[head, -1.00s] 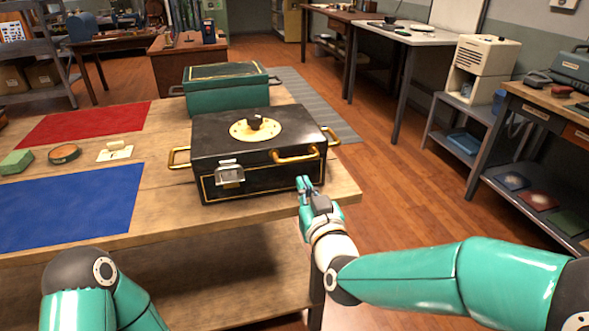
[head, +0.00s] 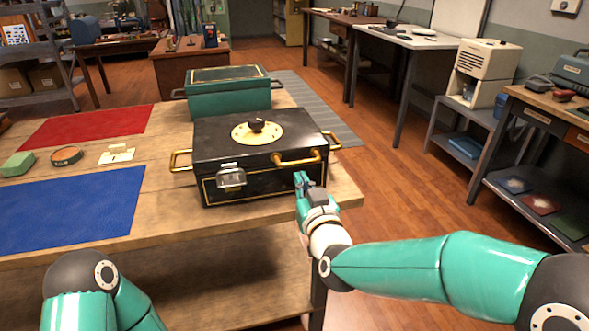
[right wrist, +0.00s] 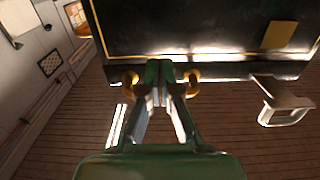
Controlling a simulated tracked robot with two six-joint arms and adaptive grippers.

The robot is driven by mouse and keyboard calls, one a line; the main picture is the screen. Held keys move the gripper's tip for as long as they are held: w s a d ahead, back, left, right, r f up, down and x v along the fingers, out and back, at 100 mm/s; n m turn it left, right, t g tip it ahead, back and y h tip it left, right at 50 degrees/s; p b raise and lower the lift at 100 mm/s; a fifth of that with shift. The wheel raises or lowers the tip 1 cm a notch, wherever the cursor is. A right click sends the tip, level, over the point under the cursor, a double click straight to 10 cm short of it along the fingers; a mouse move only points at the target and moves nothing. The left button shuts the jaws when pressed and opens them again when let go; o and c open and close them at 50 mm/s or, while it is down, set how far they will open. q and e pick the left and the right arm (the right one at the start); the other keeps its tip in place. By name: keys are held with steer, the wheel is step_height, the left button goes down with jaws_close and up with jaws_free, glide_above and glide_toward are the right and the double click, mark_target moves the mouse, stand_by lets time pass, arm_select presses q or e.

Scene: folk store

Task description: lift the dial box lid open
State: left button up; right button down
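The dial box (head: 260,186) is black with gold trim and stands near the table's right end. Its lid (head: 215,133) is down and carries a cream dial (head: 243,135) with a dark knob. A silver latch (head: 231,177) is at its front left, and a brass handle (head: 300,159) is on the front right. My right gripper (head: 299,178) is just below and in front of that handle, fingers together. In the right wrist view the closed fingertips (right wrist: 158,67) lie between two brass parts (right wrist: 193,79); contact cannot be told. My left gripper is out of view.
A green box (head: 228,98) stands right behind the dial box. A red mat (head: 88,125), a blue mat (head: 70,210), a green block (head: 18,164) and a round tin (head: 67,155) lie to the left. Open floor lies right of the table.

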mark_target(299, 154)
steer(key=shift+x, duration=1.7)
steer(key=shift+s+d+b, duration=0.15)
steer(key=shift+s+b, duration=0.2)
steer(key=shift+r, duration=0.15)
steer(key=shift+r+p, duration=0.8)
steer(key=shift+r, duration=0.45)
steer(key=shift+r+p, duration=0.85)
steer(key=shift+r, duration=0.4)
